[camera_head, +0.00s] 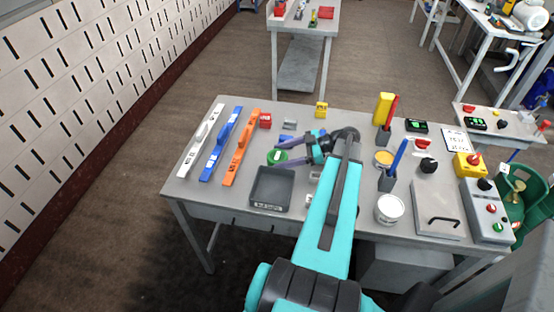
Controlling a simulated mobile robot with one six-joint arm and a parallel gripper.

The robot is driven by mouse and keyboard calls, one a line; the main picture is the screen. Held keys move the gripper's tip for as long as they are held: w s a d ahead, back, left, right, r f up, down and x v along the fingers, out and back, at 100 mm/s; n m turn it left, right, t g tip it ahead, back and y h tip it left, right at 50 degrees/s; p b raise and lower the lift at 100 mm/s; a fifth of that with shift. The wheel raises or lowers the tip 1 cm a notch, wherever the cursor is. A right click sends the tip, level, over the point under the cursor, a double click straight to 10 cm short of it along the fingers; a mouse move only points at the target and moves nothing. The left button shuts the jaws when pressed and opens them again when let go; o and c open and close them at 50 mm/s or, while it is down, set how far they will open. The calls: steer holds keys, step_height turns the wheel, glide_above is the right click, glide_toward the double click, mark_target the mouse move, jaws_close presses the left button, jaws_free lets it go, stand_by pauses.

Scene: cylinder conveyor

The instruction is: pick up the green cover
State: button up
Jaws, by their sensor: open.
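The green cover (274,158) is a small round green piece on the grey table, just behind the dark grey tray. My gripper (277,152) reaches in from the right with its purple fingers apart. One finger passes on the far side of the cover and the other passes over or beside its near part. The fingers partly hide the cover. I cannot tell whether they touch it or how high they are above the table.
The dark tray (270,189) lies in front of the cover. White, blue and orange (237,148) level-like bars lie at the left. Pen holders, a white tub (389,209) and control boxes crowd the right side.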

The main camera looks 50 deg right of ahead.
mark_target(282, 156)
steer(key=c, duration=0.7)
steer(key=shift+o, duration=0.2)
steer(key=shift+r, duration=0.1)
step_height(282, 156, up, 10)
steer(key=b, duration=0.3)
stand_by(0.8)
